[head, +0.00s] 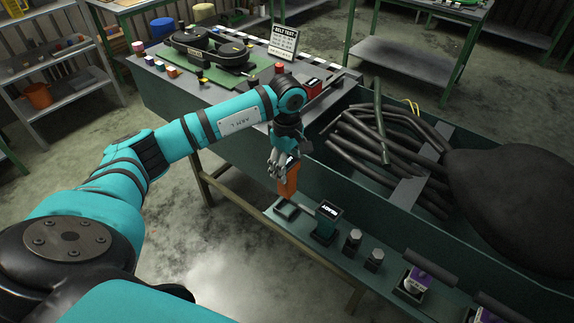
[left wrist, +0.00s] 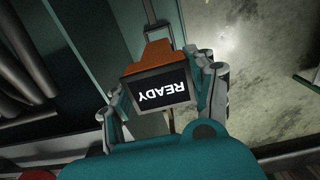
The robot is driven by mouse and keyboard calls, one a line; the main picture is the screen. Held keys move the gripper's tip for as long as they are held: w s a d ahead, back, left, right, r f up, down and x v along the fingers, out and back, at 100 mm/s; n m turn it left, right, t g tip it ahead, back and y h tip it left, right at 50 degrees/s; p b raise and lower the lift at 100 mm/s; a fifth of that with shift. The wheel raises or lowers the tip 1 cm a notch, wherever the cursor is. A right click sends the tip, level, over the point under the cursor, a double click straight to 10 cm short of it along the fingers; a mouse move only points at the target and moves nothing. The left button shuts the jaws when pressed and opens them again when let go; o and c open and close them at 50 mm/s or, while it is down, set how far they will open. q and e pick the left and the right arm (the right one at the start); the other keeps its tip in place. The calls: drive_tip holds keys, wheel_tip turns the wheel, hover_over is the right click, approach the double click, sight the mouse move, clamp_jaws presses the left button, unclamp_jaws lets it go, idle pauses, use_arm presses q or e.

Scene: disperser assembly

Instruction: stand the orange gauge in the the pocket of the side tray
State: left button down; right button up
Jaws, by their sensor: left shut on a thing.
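The orange gauge (head: 289,180) is held in my left gripper (head: 281,168), above the left end of the side tray (head: 335,247). In the left wrist view the orange gauge (left wrist: 158,54) sits between the two fingers of my left gripper (left wrist: 165,85), its dark screen reading READY toward the camera. A small square pocket (head: 285,210) is at the tray's left end, just below the gauge. The gauge looks roughly upright and seems apart from the pocket, though the gap is hard to judge. My right gripper is not in view.
A green device with a READY screen (head: 328,212) stands right of the pocket, followed by two dark knobs (head: 351,241) and a purple-faced block (head: 418,280). Behind is a green trough (head: 300,170) with dark rods (head: 385,150) and a black sack (head: 510,195).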

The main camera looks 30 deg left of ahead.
sight(287, 186)
use_arm(q)
drive_tip(key=shift+f+b, duration=1)
drive_tip(key=shift+f, duration=0.25)
drive_tip(key=shift+f+b, duration=0.6)
drive_tip(key=shift+f, duration=0.1)
drive_tip(key=shift+f+b, duration=0.9)
drive_tip(key=shift+f, duration=0.05)
drive_tip(key=shift+f+b, duration=1.15)
drive_tip(key=shift+f, duration=0.15)
drive_tip(key=shift+c, duration=2)
unclamp_jaws()
drive_tip(key=shift+o, duration=0.3)
drive_tip(key=shift+s+f, duration=0.1)
